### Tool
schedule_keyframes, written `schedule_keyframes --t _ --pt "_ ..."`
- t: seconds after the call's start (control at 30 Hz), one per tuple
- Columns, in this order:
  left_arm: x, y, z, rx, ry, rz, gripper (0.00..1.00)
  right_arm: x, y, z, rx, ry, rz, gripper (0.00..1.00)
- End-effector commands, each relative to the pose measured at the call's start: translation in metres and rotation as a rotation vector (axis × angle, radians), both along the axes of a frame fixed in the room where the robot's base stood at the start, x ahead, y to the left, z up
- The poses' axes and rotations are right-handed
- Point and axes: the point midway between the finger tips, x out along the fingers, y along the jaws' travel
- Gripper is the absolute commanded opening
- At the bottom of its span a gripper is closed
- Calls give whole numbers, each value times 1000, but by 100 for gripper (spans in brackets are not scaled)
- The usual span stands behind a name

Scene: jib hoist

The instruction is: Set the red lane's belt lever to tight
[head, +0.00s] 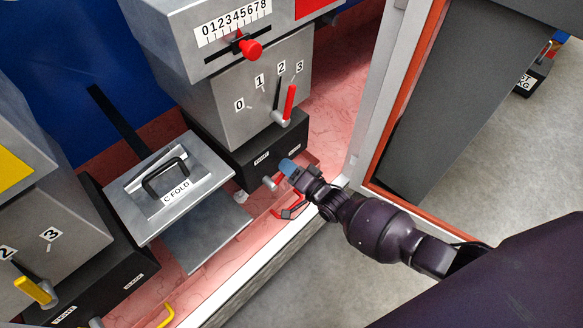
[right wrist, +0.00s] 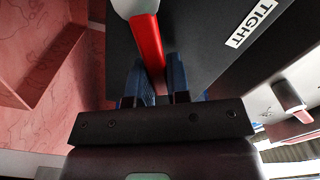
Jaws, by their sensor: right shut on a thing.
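The red lane's belt lever has a grey hub (head: 270,184) low on the front of the black base box (head: 258,155). Its red handle (right wrist: 150,48) shows in the right wrist view. My right gripper (head: 288,167) is shut on this handle, with a blue fingertip on each side (right wrist: 158,80). In the head view the fingertips cover most of the handle. A white label reading TIGHT (right wrist: 259,22) is on the black box, right of the handle in the right wrist view. The head view shows two small labels above the hub, too small to read surely. My left gripper is not in view.
Above stands the grey housing (head: 235,105) with a red-handled 0–3 lever (head: 290,102) and a red slider knob (head: 250,48). A red bracket (head: 290,210) is just below my gripper. A C FOLD plate (head: 175,180) lies left. An orange-edged frame (head: 398,100) stands right.

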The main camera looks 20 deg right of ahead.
Motion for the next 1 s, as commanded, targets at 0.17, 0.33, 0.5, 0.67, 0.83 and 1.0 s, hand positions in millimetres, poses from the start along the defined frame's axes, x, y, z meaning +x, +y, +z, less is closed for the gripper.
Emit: schedule_keyframes --t 0.17,0.33,0.5,0.67,0.83,1.0 --pt "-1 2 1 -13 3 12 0 -1 6 14 -159 -64 -1 0" --pt "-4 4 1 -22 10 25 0 -4 14 22 -308 -118 -1 0" --pt "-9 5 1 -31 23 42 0 -7 22 27 -462 -171 -1 0" --pt "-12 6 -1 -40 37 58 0 -10 30 31 -603 -222 -2 0" --pt "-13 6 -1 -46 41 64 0 -14 38 33 -740 -270 -2 0" --pt "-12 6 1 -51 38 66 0 -16 44 34 -853 -310 -1 0"
